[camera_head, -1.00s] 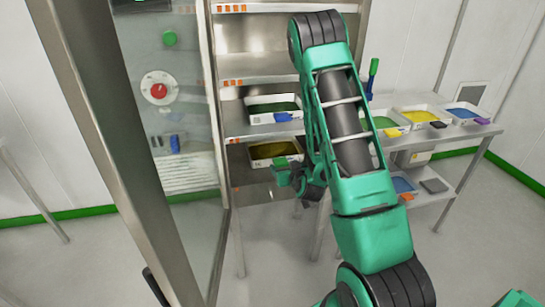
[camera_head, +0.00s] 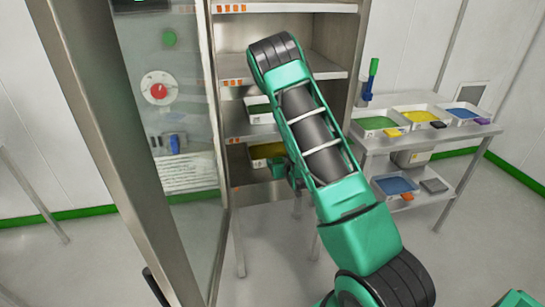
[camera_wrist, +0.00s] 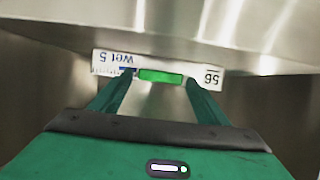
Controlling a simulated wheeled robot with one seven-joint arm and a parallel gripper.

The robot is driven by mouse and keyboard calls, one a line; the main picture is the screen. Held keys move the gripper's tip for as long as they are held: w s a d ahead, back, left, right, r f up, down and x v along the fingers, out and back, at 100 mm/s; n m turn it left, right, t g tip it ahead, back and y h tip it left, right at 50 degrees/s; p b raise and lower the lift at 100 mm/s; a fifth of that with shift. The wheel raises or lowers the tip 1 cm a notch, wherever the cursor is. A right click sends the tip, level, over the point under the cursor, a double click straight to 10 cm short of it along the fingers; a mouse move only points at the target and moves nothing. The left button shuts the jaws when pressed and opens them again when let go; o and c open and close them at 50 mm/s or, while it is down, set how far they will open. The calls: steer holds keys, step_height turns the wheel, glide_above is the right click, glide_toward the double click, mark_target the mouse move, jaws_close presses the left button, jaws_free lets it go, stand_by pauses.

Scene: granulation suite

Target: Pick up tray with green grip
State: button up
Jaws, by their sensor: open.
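In the wrist view, the white front of a tray (camera_wrist: 107,64) bears upside-down print and a bright green grip (camera_wrist: 160,76) at its middle. My gripper (camera_wrist: 158,82) is open, with one finger to each side of the green grip. I cannot tell whether the fingers touch the tray. In the head view, a tray with yellow contents (camera_head: 262,152) lies on the lower cabinet shelf, and my gripper (camera_head: 284,172) is at its front. My arm hides the right part of that tray.
A tray with green contents (camera_head: 257,110) is on the shelf above, partly behind my arm. The open glass door (camera_head: 180,130) stands at left. A side bench (camera_head: 408,139) at right bears several trays with coloured grips. A metal surface (camera_wrist: 170,25) spans the top of the wrist view.

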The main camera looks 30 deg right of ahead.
steer(key=c, duration=1.4)
steer(key=shift+r, duration=0.1)
